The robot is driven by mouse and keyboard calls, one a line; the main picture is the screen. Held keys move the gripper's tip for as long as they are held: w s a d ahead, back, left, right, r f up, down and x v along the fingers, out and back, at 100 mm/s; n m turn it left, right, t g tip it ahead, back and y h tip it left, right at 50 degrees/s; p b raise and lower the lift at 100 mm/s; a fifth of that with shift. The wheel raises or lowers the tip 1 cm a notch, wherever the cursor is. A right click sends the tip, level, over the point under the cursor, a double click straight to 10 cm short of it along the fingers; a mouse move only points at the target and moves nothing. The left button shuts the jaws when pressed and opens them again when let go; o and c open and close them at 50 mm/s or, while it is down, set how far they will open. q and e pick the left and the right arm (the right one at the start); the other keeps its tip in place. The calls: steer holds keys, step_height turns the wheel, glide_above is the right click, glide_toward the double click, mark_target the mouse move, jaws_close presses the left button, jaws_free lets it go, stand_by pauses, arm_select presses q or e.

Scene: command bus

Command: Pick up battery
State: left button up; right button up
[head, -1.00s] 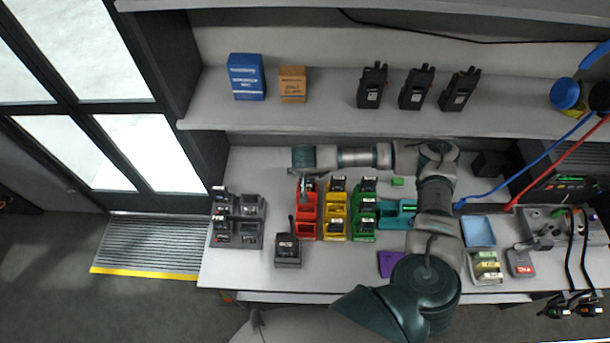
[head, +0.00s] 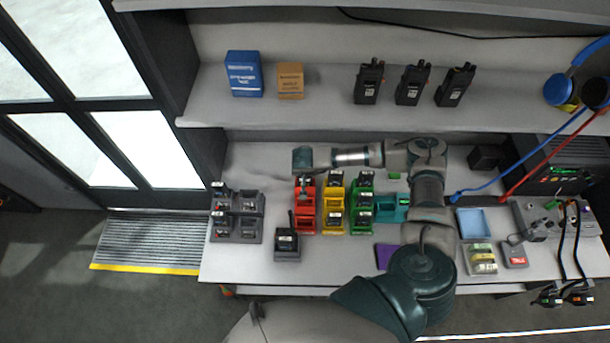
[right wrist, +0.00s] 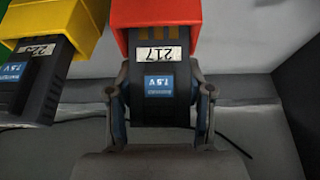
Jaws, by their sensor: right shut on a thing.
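My right gripper (right wrist: 163,115) is shut on a black battery (right wrist: 160,62) in the right wrist view. The battery carries a white label reading 217 and a blue 7.5 V label. Its far end is still inside the red holder (right wrist: 165,12). In the head view my right arm reaches left over the table to the red holder (head: 306,222), and its gripper (head: 304,189) points down at the holder's back slot. The fingers are small and partly hidden there. My left gripper is not in view.
A yellow holder (head: 333,216) and a green holder (head: 361,216) with batteries stand right beside the red one. A grey charger (head: 246,236) and a radio (head: 287,243) stand left and front. A shelf with radios and boxes hangs behind.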

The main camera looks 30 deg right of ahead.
steer(key=shift+a+r, duration=0.1)
steer(key=shift+a, duration=0.1)
steer(key=r, duration=0.2)
steer(key=r+b, duration=0.1)
steer(key=r, duration=0.1)
steer(key=r+b, duration=0.1)
steer(key=r, duration=0.1)
steer(key=shift+a+r, duration=0.25)
steer(key=shift+r, duration=0.15)
steer(key=w+a+b, duration=0.4)
steer(key=w+a, duration=0.5)
steer(key=a, duration=0.5)
steer(key=shift+w+a, duration=0.15)
steer(key=shift+a, duration=0.25)
